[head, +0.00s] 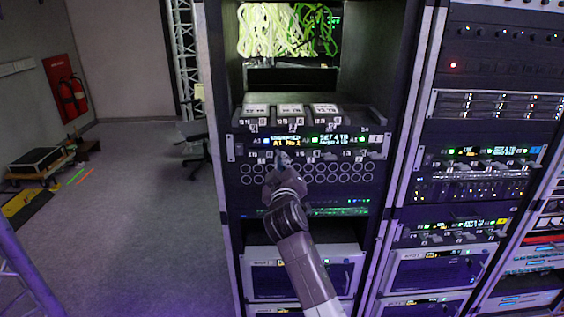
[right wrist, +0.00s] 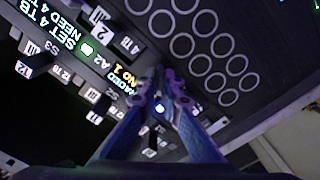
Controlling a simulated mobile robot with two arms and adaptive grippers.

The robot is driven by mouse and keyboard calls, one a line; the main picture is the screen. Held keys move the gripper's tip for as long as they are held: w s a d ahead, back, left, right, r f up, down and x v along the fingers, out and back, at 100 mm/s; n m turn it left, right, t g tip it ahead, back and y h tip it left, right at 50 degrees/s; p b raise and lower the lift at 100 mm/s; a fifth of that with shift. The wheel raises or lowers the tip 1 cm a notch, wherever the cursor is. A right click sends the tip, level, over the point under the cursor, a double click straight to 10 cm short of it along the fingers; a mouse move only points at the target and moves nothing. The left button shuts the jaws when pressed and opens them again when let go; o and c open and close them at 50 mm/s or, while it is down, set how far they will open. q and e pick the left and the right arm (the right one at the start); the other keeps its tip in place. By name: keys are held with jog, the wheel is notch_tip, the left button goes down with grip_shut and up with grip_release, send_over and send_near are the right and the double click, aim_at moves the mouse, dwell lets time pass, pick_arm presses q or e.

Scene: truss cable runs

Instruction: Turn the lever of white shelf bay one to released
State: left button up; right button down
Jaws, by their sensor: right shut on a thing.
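The shelf unit (head: 235,146) is a dark rack-mounted box with several white-labelled drives on top and small lit displays on its front. My right gripper (head: 281,160) is at the front, just below the display that seems to read "No 1". In the right wrist view the fingertips (right wrist: 160,82) are closed together at the panel beside the yellow "No 1" text (right wrist: 128,76). They are shut on a small part, probably a lever, which the fingers mostly hide. My left gripper is not in view.
Yellow-green cables (head: 288,30) hang in the bay above. A second rack (head: 480,150) stands to the right. The floor (head: 140,230) on the left is open, with a chair (head: 197,145) behind.

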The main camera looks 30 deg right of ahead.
jog(key=shift+f+m, duration=0.1)
jog(key=shift+m, duration=0.2)
jog(key=m+b, duration=0.2)
jog(key=m, duration=0.5)
jog(key=shift+b, duration=0.35)
jog(key=shift+m, duration=0.4)
jog(key=c, duration=2.1)
grip_release()
